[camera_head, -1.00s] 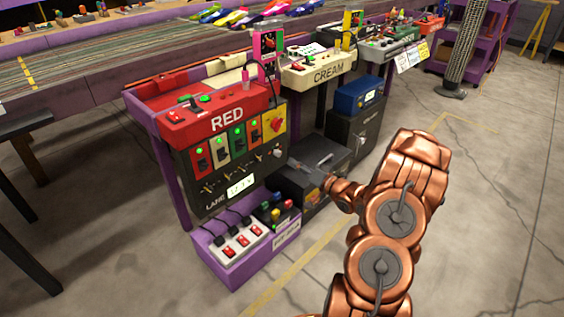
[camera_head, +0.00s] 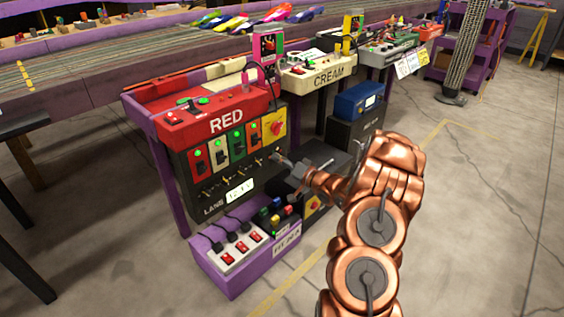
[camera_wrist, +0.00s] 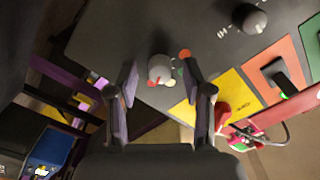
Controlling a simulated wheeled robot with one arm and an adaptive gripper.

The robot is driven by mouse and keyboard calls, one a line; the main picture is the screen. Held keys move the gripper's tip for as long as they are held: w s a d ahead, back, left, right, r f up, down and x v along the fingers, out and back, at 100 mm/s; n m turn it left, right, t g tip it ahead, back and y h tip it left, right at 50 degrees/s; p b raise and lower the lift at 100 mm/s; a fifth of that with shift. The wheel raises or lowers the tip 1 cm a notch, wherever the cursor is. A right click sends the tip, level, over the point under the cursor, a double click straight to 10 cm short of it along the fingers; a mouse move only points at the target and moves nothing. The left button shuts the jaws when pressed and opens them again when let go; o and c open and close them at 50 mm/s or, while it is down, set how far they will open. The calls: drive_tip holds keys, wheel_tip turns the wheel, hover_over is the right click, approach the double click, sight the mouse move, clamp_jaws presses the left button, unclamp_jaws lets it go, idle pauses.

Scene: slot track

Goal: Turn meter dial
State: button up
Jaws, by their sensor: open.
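The dial is a round light-grey knob (camera_wrist: 160,68) on the dark front panel (camera_wrist: 130,35), with small red, orange and green dots near it in the wrist view. My gripper (camera_wrist: 160,82) is open, with one finger on each side of the knob and a visible gap on both sides. I cannot tell how deep the fingers reach around it. In the head view my gripper (camera_head: 284,163) is at the lower right of the RED lane panel, covering the knob. A white meter display (camera_head: 240,190) sits lower on that panel.
A second knob (camera_wrist: 250,17) sits on the same panel. A yellow plate with a red rotary switch (camera_head: 274,127) is just above my gripper. A purple box with a power strip (camera_head: 236,246) stands below. Open floor (camera_head: 480,230) lies to the right.

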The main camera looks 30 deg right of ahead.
clamp_jaws()
idle(0.3)
drive_tip(key=shift+r+n+p, duration=0.1)
drive_tip(key=shift+n+p, duration=0.2)
drive_tip(key=shift+n, duration=8.6)
